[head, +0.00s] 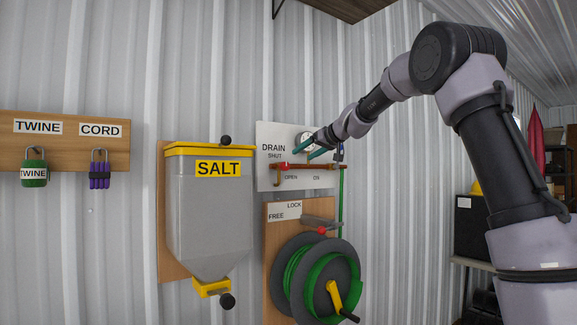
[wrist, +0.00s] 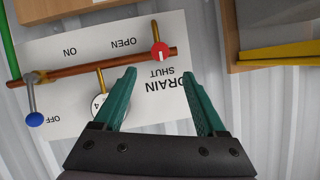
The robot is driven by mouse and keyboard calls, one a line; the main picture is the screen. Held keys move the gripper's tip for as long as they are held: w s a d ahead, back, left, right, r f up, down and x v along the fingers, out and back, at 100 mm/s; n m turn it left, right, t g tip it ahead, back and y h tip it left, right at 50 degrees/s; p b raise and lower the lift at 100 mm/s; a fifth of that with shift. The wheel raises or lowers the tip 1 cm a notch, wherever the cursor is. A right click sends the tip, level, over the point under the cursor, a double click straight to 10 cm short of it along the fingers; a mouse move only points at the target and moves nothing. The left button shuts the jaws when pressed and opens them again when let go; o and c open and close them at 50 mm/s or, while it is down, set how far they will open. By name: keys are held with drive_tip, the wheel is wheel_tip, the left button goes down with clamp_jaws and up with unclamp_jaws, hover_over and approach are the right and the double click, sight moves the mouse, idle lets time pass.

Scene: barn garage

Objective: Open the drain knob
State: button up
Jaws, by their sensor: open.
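The drain knob (wrist: 160,51) is a small red round knob with a white mark, on a copper pipe (wrist: 95,65) across a white panel (wrist: 65,115). In the wrist view, which sees the panel upside down, it lies between the words OPEN and SHUT. In the head view the red knob (head: 284,165) is small, at the pipe's left end. My gripper (wrist: 159,74) is open and empty, its two teal fingers pointing toward the knob. The knob appears just beyond the gap between the fingertips; contact is not visible. In the head view my gripper (head: 304,151) is in front of the panel.
A gauge (wrist: 98,103) and a blue-tipped lever (wrist: 34,118) share the panel. A grey salt bin (head: 208,210) with a yellow lid stands close left of the panel. A green hose reel (head: 315,275) hangs below. A board with twine and cord (head: 65,155) is farther left.

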sight(287, 165)
drive_tip(key=x, duration=1)
drive_tip(key=shift+w+a+f, duration=0.1)
drive_tip(key=shift+f, duration=0.05)
drive_tip(key=shift+c, duration=0.2)
clamp_jaws()
